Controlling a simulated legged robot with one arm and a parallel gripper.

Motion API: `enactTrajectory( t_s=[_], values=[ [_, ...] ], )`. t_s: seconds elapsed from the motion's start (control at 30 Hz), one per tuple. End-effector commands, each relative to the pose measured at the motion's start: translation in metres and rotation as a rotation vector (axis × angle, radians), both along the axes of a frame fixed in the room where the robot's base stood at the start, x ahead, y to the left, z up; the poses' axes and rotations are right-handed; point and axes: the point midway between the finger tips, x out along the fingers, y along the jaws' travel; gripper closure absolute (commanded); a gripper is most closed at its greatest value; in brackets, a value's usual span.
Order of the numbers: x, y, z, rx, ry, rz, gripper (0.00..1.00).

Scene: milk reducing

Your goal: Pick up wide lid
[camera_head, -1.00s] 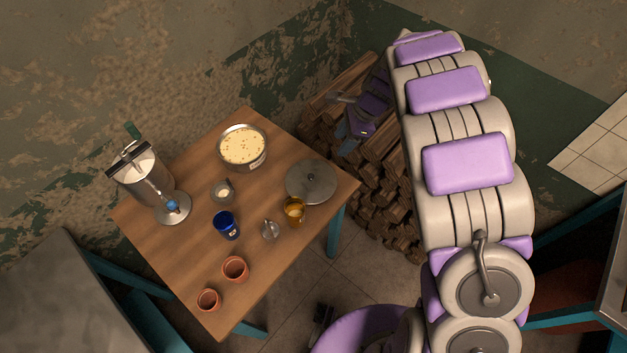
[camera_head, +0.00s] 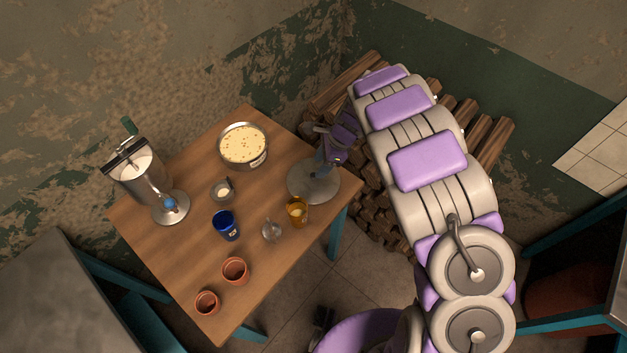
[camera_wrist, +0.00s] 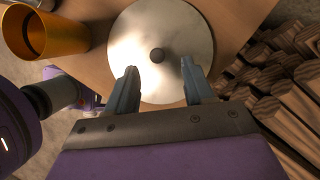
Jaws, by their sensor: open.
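The wide lid (camera_head: 308,188) is a round, flat metal disc lying on the wooden table at its right corner. In the wrist view the lid (camera_wrist: 178,32) fills the upper middle, with a small dark knob (camera_wrist: 156,55) at its centre. My gripper (camera_wrist: 158,72) is open and empty, its two grey-blue fingers spread on either side of the knob's line. In the head view my gripper (camera_head: 322,158) is over the lid and covers part of it, including the knob. I cannot tell the exact height between fingertips and lid.
An amber cup (camera_head: 297,212) stands close to the lid; it also shows in the wrist view (camera_wrist: 52,32). A pot with pale contents (camera_head: 243,145), a small lid (camera_head: 271,231), a blue cup (camera_head: 226,226) and a metal dispenser (camera_head: 148,180) share the table. Stacked logs (camera_head: 372,200) lie beside it.

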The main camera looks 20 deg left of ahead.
Motion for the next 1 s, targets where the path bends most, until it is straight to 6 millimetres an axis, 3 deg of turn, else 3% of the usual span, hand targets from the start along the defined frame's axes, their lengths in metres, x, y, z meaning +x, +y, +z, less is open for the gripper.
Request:
enactTrajectory(
  t_s=[0.33, 0.6, 1.0],
  values=[
    [-0.009, 0.012, -0.042, 0.001, 0.001, 0.0, 0.48],
    [-0.01, 0.016, -0.045, 0.0, 0.0, -0.001, 0.48],
    [-0.009, 0.016, -0.045, 0.0, 0.0, 0.0, 0.85]
  ],
)
